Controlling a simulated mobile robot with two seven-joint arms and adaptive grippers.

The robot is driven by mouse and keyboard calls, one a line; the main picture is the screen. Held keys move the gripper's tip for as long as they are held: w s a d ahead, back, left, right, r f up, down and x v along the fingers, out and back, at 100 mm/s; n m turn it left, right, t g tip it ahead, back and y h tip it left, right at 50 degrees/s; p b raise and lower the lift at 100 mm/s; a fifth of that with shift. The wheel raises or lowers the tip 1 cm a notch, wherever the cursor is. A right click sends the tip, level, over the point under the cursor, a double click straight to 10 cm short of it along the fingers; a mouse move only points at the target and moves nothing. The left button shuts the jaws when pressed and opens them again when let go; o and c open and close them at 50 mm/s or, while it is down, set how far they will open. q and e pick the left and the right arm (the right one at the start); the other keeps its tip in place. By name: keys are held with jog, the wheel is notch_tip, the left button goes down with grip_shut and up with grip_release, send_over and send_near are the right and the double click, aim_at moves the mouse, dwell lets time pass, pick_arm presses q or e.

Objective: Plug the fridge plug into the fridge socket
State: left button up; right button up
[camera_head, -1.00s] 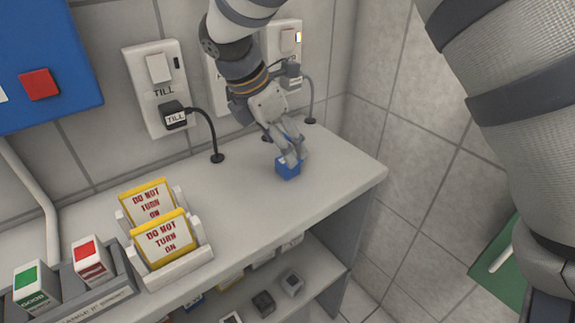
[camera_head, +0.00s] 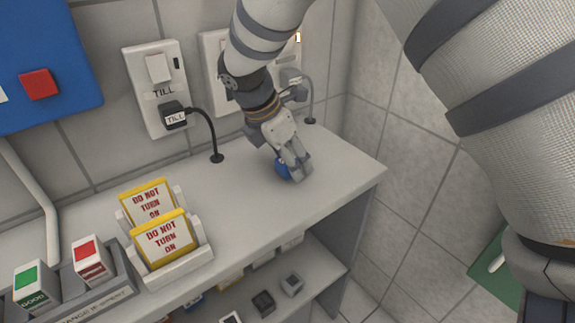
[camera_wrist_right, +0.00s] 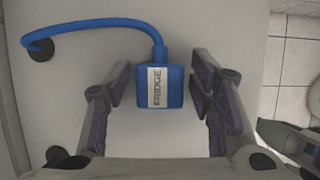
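The blue fridge plug (camera_head: 283,170) lies on the counter (camera_head: 245,205) and is mostly hidden by my right gripper (camera_head: 296,172) in the head view. In the right wrist view the plug (camera_wrist_right: 158,98) shows its FRIDGE label, and its blue cable curves left to a black hole. My right gripper (camera_wrist_right: 160,87) is open, with one finger on each side of the plug and a visible gap to both. The middle wall socket plate (camera_head: 211,75) is partly behind my arm, and no label on it can be read.
The TILL socket (camera_head: 157,90) on the left holds a black plug (camera_head: 173,114). A grey plug (camera_head: 291,78) is at the rightmost socket, half covered by my arm. Yellow-edged cards (camera_head: 165,238) stand at the counter's front left.

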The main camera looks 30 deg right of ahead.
jog(key=c, duration=0.7)
jog(key=shift+r, duration=0.55)
jog(key=s+a+r, duration=0.2)
jog(key=s+r, duration=0.2)
jog(key=s+a+r, duration=0.3)
jog(key=r, duration=0.1)
jog(key=s+a+r, duration=0.3)
jog(key=s+r, duration=0.1)
jog(key=shift+s+p, duration=0.3)
jog(key=shift+p, duration=0.1)
